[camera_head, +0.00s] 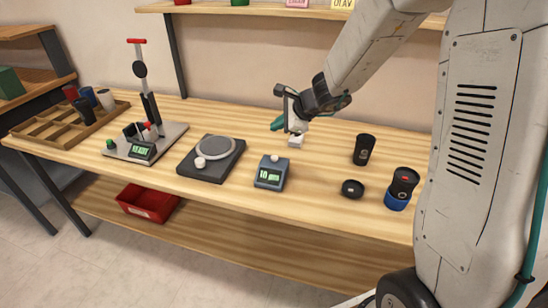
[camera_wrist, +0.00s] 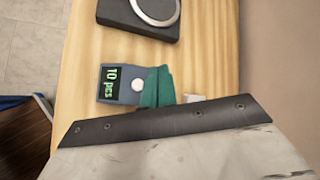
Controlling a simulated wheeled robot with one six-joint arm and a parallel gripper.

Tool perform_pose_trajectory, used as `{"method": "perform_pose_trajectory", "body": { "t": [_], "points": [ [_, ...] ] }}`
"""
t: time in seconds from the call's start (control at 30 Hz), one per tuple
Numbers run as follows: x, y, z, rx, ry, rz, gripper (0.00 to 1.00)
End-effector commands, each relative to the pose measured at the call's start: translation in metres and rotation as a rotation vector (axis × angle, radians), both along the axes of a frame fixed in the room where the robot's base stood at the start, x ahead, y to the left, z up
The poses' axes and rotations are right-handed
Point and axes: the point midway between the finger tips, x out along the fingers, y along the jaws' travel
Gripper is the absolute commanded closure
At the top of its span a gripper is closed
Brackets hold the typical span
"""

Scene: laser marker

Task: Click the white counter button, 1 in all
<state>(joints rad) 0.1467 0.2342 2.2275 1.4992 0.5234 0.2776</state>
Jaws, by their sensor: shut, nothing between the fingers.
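The counter is a small blue-grey box (camera_head: 271,178) on the bench, with a green display reading "10 pcs". Its round white button (camera_head: 274,158) is on top, toward the back. The counter (camera_wrist: 107,97) and its white button (camera_wrist: 138,85) also show in the wrist view. My gripper (camera_head: 277,124), with teal fingers, is shut and empty. It hangs above the bench, behind the counter in the head view. In the wrist view the teal fingertips (camera_wrist: 156,86) appear just right of the button and cover the counter's right edge. They look apart from the button.
A scale (camera_head: 211,160) with a round plate stands left of the counter, and a marking stand (camera_head: 166,133) farther left. A small white block (camera_head: 295,140) lies near my gripper. A black cup (camera_head: 364,149), a black lid (camera_head: 352,189) and a blue-based container (camera_head: 400,190) are right.

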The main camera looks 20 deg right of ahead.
Motion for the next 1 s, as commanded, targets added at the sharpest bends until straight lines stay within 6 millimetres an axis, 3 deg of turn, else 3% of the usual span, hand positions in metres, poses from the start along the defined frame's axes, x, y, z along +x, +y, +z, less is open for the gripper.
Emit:
{"method": "perform_pose_trajectory", "body": {
  "t": [0.6,1.0],
  "points": [
    [-0.001,0.000,-0.076,0.001,0.003,0.001,1.00],
    [0.000,0.000,-0.084,-0.001,0.000,0.001,1.00]
  ]
}}
